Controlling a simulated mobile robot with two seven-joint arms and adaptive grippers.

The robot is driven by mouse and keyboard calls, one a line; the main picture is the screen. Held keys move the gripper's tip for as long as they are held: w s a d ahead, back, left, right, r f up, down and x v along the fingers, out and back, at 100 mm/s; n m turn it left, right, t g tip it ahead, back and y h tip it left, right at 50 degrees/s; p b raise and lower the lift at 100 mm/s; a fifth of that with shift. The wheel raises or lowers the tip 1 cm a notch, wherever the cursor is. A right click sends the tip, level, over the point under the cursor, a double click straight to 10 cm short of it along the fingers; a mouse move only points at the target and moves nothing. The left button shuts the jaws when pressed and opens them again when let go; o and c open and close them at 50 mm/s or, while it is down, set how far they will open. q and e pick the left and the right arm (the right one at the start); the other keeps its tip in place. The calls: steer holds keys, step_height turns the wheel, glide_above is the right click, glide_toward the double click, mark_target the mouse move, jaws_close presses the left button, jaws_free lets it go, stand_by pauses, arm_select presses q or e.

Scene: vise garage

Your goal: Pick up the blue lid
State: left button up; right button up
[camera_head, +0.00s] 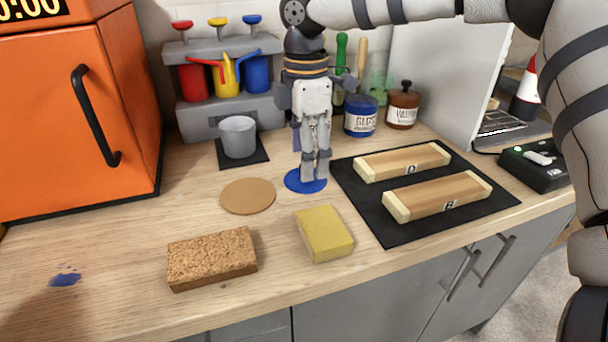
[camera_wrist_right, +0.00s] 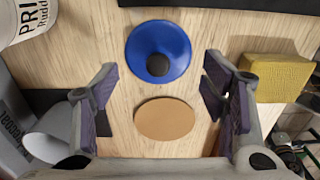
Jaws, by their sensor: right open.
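The blue lid (camera_head: 306,182) is a flat round disc lying on the wooden worktop, partly hidden behind my right gripper's fingers in the head view. In the right wrist view the blue lid (camera_wrist_right: 150,38) shows whole, with a dark round knob at its middle. My right gripper (camera_head: 314,174) points down over the lid. Its fingers (camera_wrist_right: 160,85) are spread apart in the wrist view with nothing between them, and the lid appears beyond the fingertips. My left gripper is out of view.
A tan round disc (camera_head: 248,196) lies left of the lid. A yellow sponge (camera_head: 324,234) and cork block (camera_head: 212,259) are in front. A black mat (camera_head: 384,223) with two wooden pieces is right. A grey cup (camera_head: 239,137) and blue jar (camera_head: 361,116) stand behind.

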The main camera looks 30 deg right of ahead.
step_height(320, 180, down, 3)
steer(key=shift+w+d+f, duration=0.1)
steer(key=shift+c, duration=0.5)
steer(key=c, duration=1.3)
jaws_close()
